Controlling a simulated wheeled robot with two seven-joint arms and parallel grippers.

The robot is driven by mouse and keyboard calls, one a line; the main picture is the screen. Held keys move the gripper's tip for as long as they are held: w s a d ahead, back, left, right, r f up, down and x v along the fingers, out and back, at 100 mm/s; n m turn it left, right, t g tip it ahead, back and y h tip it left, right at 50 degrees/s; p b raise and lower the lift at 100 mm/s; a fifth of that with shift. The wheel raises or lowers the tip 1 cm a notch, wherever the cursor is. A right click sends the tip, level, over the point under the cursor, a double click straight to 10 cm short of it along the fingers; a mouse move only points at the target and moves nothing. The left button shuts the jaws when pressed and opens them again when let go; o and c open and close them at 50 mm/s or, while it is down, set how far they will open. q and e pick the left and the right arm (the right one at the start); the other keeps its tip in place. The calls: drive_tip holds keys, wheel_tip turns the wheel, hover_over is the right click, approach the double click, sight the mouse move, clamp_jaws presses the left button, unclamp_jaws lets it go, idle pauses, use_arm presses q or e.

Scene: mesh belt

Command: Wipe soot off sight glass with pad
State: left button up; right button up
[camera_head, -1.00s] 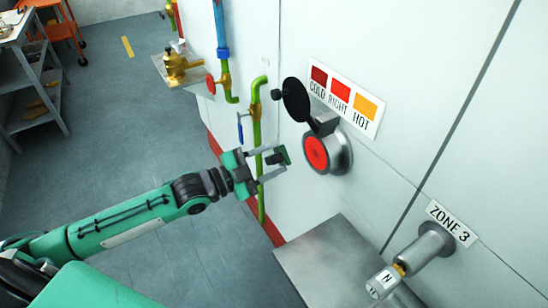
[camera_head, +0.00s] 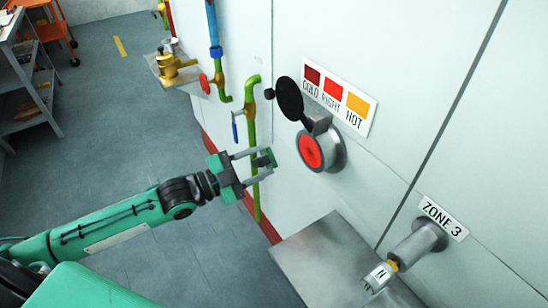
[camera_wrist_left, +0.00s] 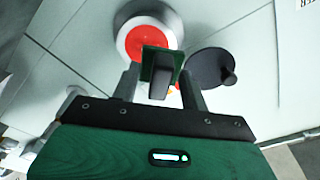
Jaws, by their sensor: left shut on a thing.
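The sight glass (camera_head: 311,151) is a round red window in a grey metal rim on the white wall. Its round black cover (camera_head: 289,98) is swung up and open above it. My left gripper (camera_head: 262,158) is shut on a small green pad (camera_wrist_left: 148,68) with a dark grip, held in front of and left of the glass, apart from it. In the left wrist view the pad overlaps the lower part of the red glass (camera_wrist_left: 137,38). I cannot make out soot on the glass. My right gripper is not in view.
A colour plate (camera_head: 339,96) reading COLD, RIGHT, HOT is above the glass. A green pipe (camera_head: 253,120) with a blue lever runs behind my gripper. A metal ledge (camera_head: 325,255) lies below, and a ZONE 3 fitting (camera_head: 420,243) juts out at lower right.

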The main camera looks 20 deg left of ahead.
sight(272, 156)
use_arm(q)
drive_tip(key=x, duration=0.4)
drive_tip(key=shift+w, duration=0.2)
drive_tip(key=shift+f+x, duration=0.2)
drive_tip(key=shift+x, duration=1.05)
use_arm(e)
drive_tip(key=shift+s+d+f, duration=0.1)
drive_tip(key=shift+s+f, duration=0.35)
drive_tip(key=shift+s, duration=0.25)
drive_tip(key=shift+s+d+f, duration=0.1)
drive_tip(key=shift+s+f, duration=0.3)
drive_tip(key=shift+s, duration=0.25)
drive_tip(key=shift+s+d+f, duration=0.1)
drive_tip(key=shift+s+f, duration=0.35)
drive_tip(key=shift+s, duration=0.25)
use_arm(q)
drive_tip(key=shift+x, duration=1)
drive_tip(key=shift+w+a+f, duration=0.1)
drive_tip(key=shift+a, duration=0.05)
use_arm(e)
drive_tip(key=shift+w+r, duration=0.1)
